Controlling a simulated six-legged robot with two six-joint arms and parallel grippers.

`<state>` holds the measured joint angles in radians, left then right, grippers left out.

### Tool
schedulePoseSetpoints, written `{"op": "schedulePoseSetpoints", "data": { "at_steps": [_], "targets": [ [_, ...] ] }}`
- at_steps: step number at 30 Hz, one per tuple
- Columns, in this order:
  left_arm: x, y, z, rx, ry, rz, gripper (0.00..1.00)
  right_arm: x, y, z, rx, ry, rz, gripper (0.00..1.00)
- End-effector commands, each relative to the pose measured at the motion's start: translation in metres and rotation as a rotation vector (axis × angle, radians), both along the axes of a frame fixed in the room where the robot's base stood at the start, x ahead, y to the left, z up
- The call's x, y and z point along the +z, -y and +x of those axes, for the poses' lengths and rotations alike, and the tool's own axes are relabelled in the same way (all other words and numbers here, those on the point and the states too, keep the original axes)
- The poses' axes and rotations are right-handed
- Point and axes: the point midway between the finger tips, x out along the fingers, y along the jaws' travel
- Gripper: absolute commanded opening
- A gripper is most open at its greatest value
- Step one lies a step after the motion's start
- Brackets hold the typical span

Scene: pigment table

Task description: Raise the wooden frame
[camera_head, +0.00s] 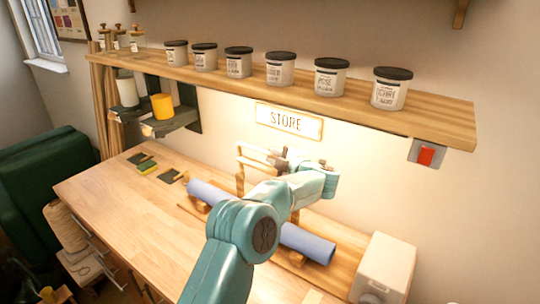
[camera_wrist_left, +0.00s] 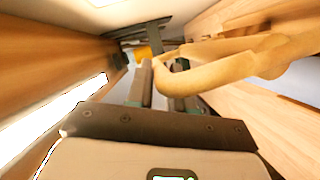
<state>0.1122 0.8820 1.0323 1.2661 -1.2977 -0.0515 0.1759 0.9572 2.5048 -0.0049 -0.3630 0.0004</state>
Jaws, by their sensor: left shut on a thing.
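The wooden frame (camera_head: 240,172) is a pale frame of thin bars, standing behind a blue roll at the back of the table. My left arm crosses in front of it and hides much of it. My left gripper (camera_head: 281,160) is at the frame's upper part, below the STORE sign. In the left wrist view the gripper (camera_wrist_left: 160,88) is shut on a rounded wooden bar of the frame (camera_wrist_left: 225,66), which runs off to the upper right. My right gripper is not in view.
The blue roll (camera_head: 307,243) lies on a wooden board along the table (camera_head: 110,200). A white box (camera_head: 383,268) stands at the right end. A shelf (camera_head: 440,117) with several lidded jars overhangs the back. Small dark and yellow blocks (camera_head: 147,167) lie left; the table's left front is clear.

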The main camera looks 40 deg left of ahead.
Motion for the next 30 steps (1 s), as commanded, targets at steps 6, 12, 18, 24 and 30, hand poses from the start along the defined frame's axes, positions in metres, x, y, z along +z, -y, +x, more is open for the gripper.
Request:
{"op": "schedulePoseSetpoints", "data": {
  "at_steps": [6,12,18,24,30],
  "targets": [
    [0.01,-0.002,0.016,0.002,-0.056,-0.002,0.0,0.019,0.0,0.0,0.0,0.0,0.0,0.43],
    [0.011,-0.002,0.025,-0.004,-0.102,-0.003,0.0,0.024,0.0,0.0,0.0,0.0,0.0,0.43],
    [0.012,-0.002,0.028,-0.007,-0.116,-0.005,0.0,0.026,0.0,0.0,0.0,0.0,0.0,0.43],
    [0.013,-0.002,0.03,-0.008,-0.114,-0.006,0.0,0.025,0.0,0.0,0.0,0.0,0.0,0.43],
    [0.013,-0.002,0.03,-0.008,-0.113,-0.005,0.42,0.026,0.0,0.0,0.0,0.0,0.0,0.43]
  ]
}}
